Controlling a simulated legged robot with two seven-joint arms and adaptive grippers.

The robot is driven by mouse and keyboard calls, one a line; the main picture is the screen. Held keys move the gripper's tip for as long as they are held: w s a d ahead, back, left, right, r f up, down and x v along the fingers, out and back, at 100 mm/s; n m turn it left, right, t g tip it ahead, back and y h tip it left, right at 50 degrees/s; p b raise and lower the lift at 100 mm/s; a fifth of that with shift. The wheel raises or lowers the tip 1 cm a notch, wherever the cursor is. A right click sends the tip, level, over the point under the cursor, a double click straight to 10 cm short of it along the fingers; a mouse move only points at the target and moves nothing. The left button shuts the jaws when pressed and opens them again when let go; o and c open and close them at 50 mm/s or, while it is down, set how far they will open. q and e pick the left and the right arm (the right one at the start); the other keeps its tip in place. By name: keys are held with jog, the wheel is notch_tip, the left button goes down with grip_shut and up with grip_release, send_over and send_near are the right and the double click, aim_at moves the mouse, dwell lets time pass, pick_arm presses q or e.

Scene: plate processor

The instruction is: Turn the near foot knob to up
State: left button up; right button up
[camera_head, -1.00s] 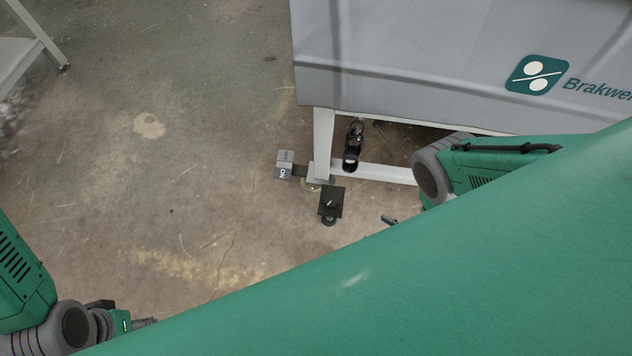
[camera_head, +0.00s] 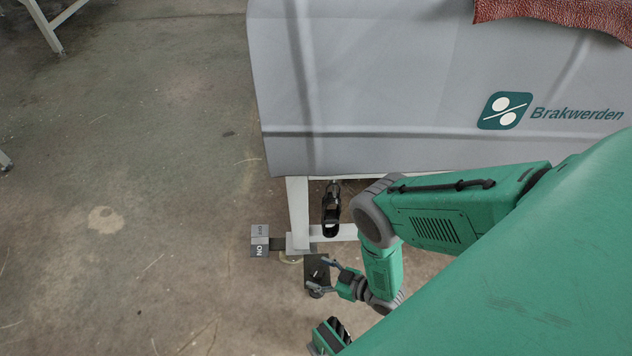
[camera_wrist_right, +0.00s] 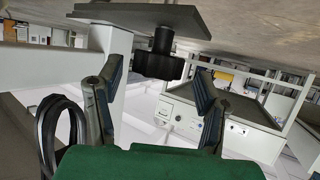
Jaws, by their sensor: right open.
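The near foot knob (camera_wrist_right: 160,62) is black and round, on a short stem under a flat plate (camera_wrist_right: 150,15) in the right wrist view. In the head view the dark plate (camera_head: 318,266) shows beside the machine's leg, with the knob (camera_head: 316,292) partly visible below it. My right gripper (camera_head: 320,275) is open at the plate. In the right wrist view its fingers (camera_wrist_right: 158,80) stand on either side of the knob, with gaps visible. Whether either finger touches it I cannot tell. The knob's setting is not readable. My left gripper is not in view.
A grey ON/OFF block (camera_head: 259,243) stands left of the machine's white leg (camera_head: 298,212). A black fitting (camera_head: 331,212) hangs near the leg. The grey Brakwerden machine (camera_head: 380,90) rises behind. Open floor (camera_head: 130,160) lies to the left.

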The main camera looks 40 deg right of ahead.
jog(key=shift+w+a+f, duration=0.1)
jog(key=shift+w+f, duration=0.15)
jog(key=shift+w, duration=0.15)
jog(key=shift+w+f, duration=0.15)
jog(key=shift+w, duration=0.1)
jog(key=shift+a, duration=0.1)
jog(key=c, duration=1.2)
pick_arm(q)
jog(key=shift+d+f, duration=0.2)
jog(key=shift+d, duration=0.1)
pick_arm(e)
jog(key=shift+y, duration=0.3)
jog(key=shift+n, duration=0.4)
jog(key=n+g+y, duration=0.4)
jog(key=shift+s+d+n, duration=0.1)
jog(key=shift+d+n, duration=0.1)
jog(key=shift+n, duration=0.2)
jog(key=n+g+y, duration=0.1)
jog(key=n+g, duration=0.1)
jog(key=n+g+y, duration=0.1)
jog(key=n+g, duration=0.1)
jog(key=g, duration=0.1)
jog(key=shift+n+y, duration=0.3)
jog(key=shift+n+g, duration=0.3)
jog(key=shift+g, duration=0.2)
